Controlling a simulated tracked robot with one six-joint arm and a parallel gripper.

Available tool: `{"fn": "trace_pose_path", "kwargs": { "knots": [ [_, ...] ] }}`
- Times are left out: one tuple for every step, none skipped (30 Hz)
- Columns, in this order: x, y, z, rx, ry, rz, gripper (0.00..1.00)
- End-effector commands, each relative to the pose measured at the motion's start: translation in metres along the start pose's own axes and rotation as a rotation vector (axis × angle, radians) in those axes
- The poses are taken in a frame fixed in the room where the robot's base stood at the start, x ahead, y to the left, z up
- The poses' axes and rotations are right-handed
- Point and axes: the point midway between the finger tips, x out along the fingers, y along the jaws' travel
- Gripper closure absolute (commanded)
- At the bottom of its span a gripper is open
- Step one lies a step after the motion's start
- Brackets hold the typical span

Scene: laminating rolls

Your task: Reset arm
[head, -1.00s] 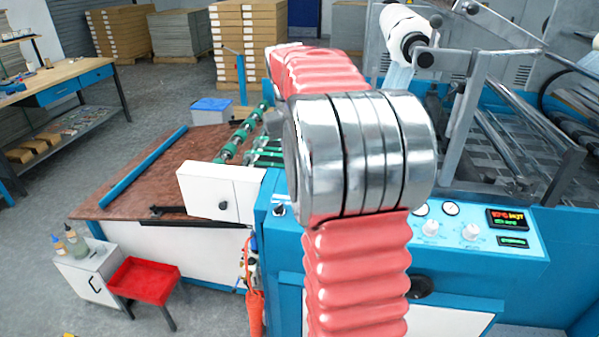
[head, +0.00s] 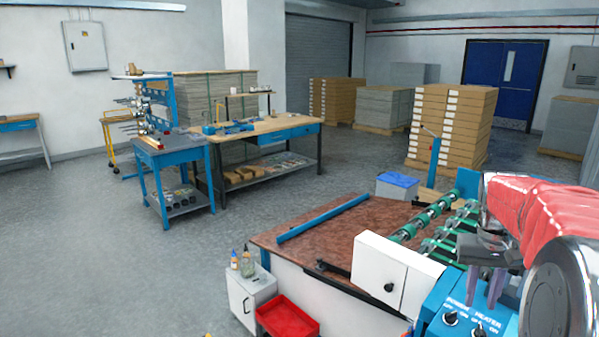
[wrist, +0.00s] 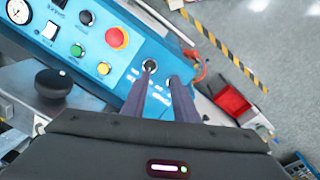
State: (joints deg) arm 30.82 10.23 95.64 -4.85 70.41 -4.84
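My arm (head: 545,215), with its red ribbed sleeve and silver joint, fills the right edge of the head view. My gripper (head: 484,303) hangs below it with two dark fingers over the blue control panel (head: 436,300). In the wrist view my gripper (wrist: 160,74) points at the panel (wrist: 120,30), its fingers apart with a gap and nothing seen held between them. A dark rotary switch (wrist: 150,65) lies by the left fingertip; I cannot tell whether they touch. The head view shows two black switches, labelled power (head: 450,318) and heater (head: 478,331).
A red emergency button (wrist: 117,38) and a black knob (wrist: 53,83) are near in the wrist view. A white box (head: 385,275) and brown feed table (head: 330,235) lie left of the panel. A red tray (head: 286,318) stands below. Open floor (head: 110,230) lies left.

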Motion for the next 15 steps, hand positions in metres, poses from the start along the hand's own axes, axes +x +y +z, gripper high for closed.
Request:
{"fn": "trace_pose_path", "kwargs": {
  "knots": [
    [0.0,-0.009,0.009,-0.006,0.012,-0.005,0.73],
    [0.0,-0.014,0.014,-0.009,0.019,-0.008,0.73],
    [0.0,-0.02,0.021,-0.013,0.029,-0.012,0.73],
    [-0.001,-0.025,0.026,-0.016,0.037,-0.014,0.73],
    [-0.001,-0.031,0.031,-0.02,0.045,-0.017,0.73],
    [-0.001,-0.038,0.039,-0.026,0.056,-0.021,0.73],
    [-0.002,-0.043,0.044,-0.031,0.065,-0.024,0.73],
    [-0.002,-0.049,0.05,-0.036,0.074,-0.027,0.73],
    [-0.003,-0.056,0.058,-0.044,0.085,-0.032,0.73],
    [-0.004,-0.061,0.063,-0.05,0.095,-0.035,0.73],
    [-0.005,-0.066,0.069,-0.056,0.103,-0.039,0.73],
    [-0.005,-0.073,0.077,-0.064,0.114,-0.043,0.73],
    [-0.006,-0.077,0.083,-0.069,0.124,-0.046,0.73],
    [-0.007,-0.082,0.089,-0.076,0.132,-0.05,0.73],
    [-0.007,-0.088,0.097,-0.084,0.144,-0.054,0.73]
  ]
}}
